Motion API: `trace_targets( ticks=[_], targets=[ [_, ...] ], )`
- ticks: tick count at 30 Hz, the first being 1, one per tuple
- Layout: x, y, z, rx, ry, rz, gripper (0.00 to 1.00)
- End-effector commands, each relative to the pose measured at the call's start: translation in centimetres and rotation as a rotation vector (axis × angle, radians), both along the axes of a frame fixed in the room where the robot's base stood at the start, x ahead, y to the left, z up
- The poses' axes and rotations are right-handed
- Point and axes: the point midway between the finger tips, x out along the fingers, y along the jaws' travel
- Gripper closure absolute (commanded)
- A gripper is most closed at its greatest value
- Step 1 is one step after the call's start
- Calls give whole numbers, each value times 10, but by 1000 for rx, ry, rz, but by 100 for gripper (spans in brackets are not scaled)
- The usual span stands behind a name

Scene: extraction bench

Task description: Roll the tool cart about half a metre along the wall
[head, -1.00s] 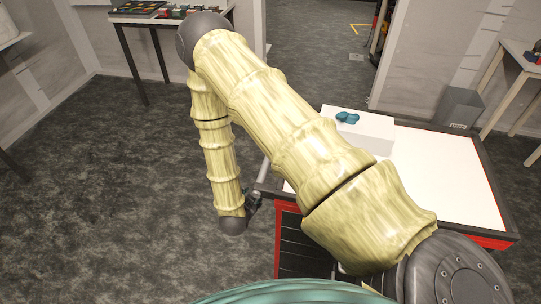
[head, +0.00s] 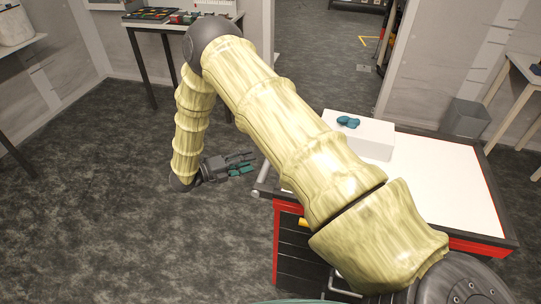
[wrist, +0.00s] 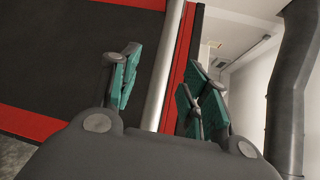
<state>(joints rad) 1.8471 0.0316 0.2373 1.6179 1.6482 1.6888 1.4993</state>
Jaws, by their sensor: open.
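The tool cart (head: 440,183) stands at the right in the head view, with a white top, dark rim, red body and dark drawers. My arm crosses in front of part of it. A silver handle bar (head: 262,181) runs along its left end. My gripper (head: 251,164) is open and empty just left of this bar, its fingers pointing right toward it. In the wrist view, the handle bar (wrist: 159,70) runs upright between the two teal-padded fingers (wrist: 160,88) as seen from behind; contact cannot be told.
A white box (head: 365,138) with a teal object (head: 348,122) sits on the cart top. A grey bin (head: 466,119) stands behind the cart by the wall. A side table (head: 160,25) is at the back left. The dark floor left of the cart is clear.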

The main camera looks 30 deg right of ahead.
Motion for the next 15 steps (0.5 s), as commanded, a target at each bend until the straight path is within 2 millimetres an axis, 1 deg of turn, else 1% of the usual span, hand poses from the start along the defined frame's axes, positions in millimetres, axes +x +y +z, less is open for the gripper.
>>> trace_targets(
  ticks=[1,6,12,15],
  targets=[
    [-3,-11,4,-2,1,-6,54],
    [-8,-41,2,-1,-1,-8,54],
    [-7,-70,-5,-1,2,-6,54],
    [-8,-82,-7,-1,1,-5,54]
  ],
)
